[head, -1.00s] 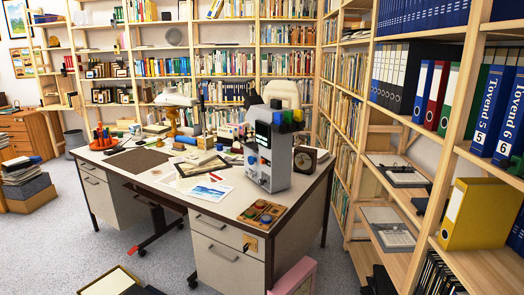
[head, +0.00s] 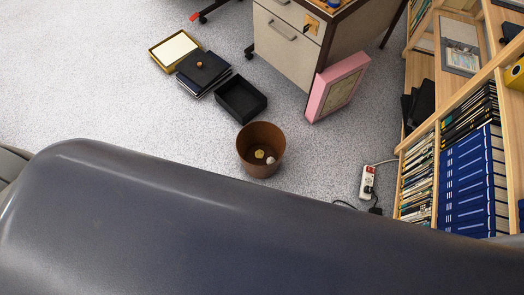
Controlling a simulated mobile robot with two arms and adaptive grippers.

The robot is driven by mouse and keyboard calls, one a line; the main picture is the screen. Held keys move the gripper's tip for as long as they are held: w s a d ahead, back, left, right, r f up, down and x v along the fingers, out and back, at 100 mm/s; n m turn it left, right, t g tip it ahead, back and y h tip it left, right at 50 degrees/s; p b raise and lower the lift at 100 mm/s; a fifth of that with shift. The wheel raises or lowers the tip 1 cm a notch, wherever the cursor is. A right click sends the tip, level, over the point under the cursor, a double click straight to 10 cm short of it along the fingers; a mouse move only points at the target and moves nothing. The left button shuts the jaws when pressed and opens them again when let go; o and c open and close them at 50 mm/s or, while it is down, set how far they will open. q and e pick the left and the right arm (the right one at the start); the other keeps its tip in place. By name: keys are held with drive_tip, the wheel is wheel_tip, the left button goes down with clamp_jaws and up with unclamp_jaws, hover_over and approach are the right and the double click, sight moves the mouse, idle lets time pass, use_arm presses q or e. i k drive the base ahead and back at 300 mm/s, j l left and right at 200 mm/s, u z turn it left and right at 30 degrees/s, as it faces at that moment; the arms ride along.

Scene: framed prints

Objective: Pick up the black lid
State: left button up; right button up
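The black lid (head: 203,69) is a flat dark square with a small round brown knob on top. It lies on the floor in the upper left part of the head view, apparently over a thin dark stack whose parts I cannot make out. An open black box (head: 241,112) stands just to its lower right, and its inside looks empty. Neither of my grippers is in view.
A gold-rimmed tray or frame (head: 173,50) lies left of the lid. A brown bin (head: 261,166), a pink frame (head: 337,88) against the desk (head: 288,50), a power strip (head: 368,181) and a bookshelf (head: 422,130) stand to the right. Floor at left is clear.

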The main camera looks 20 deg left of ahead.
sight(202, 69)
drive_tip(key=i+j, duration=0.1)
drive_tip(key=j, duration=0.3)
drive_tip(key=i+j+u, duration=0.1)
drive_tip(key=j, duration=0.25)
drive_tip(key=i+j, duration=0.1)
drive_tip(key=j, duration=0.3)
drive_tip(key=i+j, duration=0.15)
drive_tip(key=j, duration=0.2)
drive_tip(key=i+j+u, duration=0.1)
drive_tip(key=j, duration=0.3)
drive_tip(key=i+j, duration=0.1)
drive_tip(key=j, duration=0.25)
